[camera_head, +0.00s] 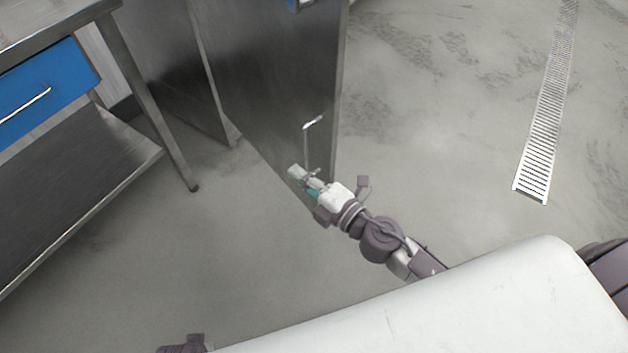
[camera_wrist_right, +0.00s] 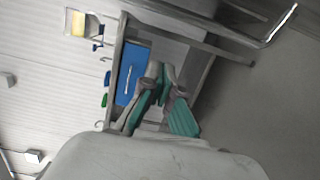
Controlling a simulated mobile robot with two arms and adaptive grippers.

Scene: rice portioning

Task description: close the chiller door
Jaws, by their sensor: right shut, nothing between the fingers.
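The chiller door (camera_head: 275,75) is a dark metal panel standing swung out over the floor in the head view, its free edge at the right. Its slim bar handle (camera_head: 306,145) is upright on the face near that edge. A metal bar, likely this handle (camera_wrist_right: 278,28), crosses the top right of the wrist view. My right gripper (camera_head: 298,174) is at the lower end of the handle, shut and empty; whether it touches the door is unclear. Its green-padded fingers (camera_wrist_right: 160,72) show in the wrist view.
A steel table (camera_head: 125,168) with a lower shelf and a blue drawer (camera_head: 45,88) stands at the left. Another dark metal panel (camera_head: 165,65) is left of the door. Floor is open in front and at right, where a drain grate (camera_head: 545,120) runs.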

